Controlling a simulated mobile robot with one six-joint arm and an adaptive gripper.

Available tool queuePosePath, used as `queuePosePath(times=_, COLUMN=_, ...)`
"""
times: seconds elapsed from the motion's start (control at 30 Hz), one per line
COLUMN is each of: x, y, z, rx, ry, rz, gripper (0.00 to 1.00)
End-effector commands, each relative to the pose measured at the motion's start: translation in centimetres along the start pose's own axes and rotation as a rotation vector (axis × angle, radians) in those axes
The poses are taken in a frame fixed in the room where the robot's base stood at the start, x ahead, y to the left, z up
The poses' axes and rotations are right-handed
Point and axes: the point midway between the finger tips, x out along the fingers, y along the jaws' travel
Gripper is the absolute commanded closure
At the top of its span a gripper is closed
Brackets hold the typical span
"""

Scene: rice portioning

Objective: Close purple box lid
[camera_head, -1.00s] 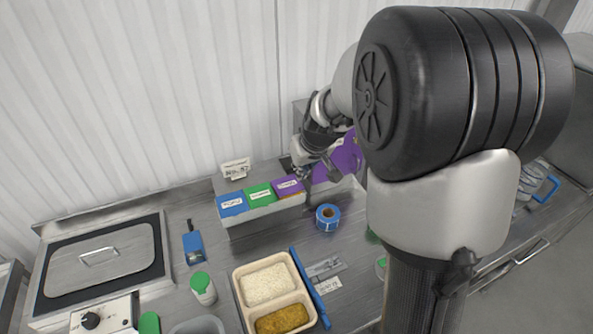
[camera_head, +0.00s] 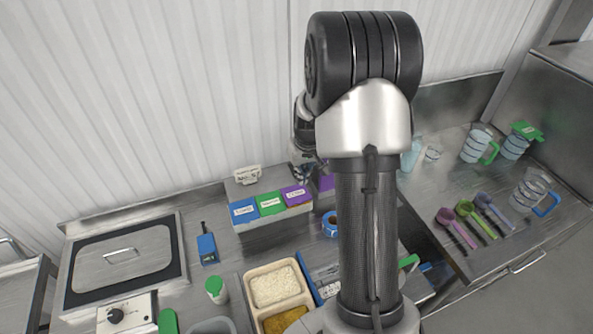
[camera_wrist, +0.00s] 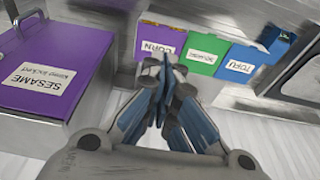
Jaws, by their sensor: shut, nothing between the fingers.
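A large purple lid (camera_wrist: 55,72) labelled SESAME lies flat over a pale box (camera_wrist: 92,88) at the left of the wrist view and looks closed. In the head view only a small part of the purple lid (camera_head: 326,184) shows, beside my arm, which hides the rest. My gripper (camera_wrist: 166,72) is shut and empty, to the right of this box and apart from it in the wrist view. In the head view my gripper (camera_head: 303,172) is partly hidden behind my arm.
Smaller bins with a purple CORN front (camera_wrist: 162,38), a green front (camera_wrist: 205,55) and a blue TOFU front (camera_wrist: 243,62) stand in a row by the gripper. Blue tape (camera_head: 330,224), a food tray (camera_head: 251,280), and scoops and jugs at right are on the counter.

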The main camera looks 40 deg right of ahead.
Motion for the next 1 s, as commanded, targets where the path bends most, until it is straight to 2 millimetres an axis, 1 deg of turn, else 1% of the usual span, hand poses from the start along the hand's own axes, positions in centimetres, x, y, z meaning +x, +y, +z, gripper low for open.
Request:
queuePosePath(times=0.03, x=1.3, y=-0.1, z=0.1, rx=-0.001, ry=-0.005, rz=-0.001, gripper=1.0)
queuePosePath(times=0.1, x=2.9, y=-0.1, z=0.1, rx=-0.002, ry=-0.005, rz=-0.001, gripper=1.0)
queuePosePath(times=0.3, x=7.0, y=-0.1, z=0.1, rx=-0.001, ry=-0.003, rz=-0.001, gripper=1.0)
queuePosePath(times=0.5, x=9.4, y=-0.1, z=1.2, rx=0.0, ry=-0.001, rz=0.0, gripper=1.0)
queuePosePath(times=0.7, x=10.2, y=0.0, z=1.5, rx=-0.002, ry=0.001, rz=0.001, gripper=1.0)
queuePosePath(times=1.0, x=10.2, y=0.0, z=1.5, rx=-0.002, ry=0.001, rz=0.001, gripper=1.0)
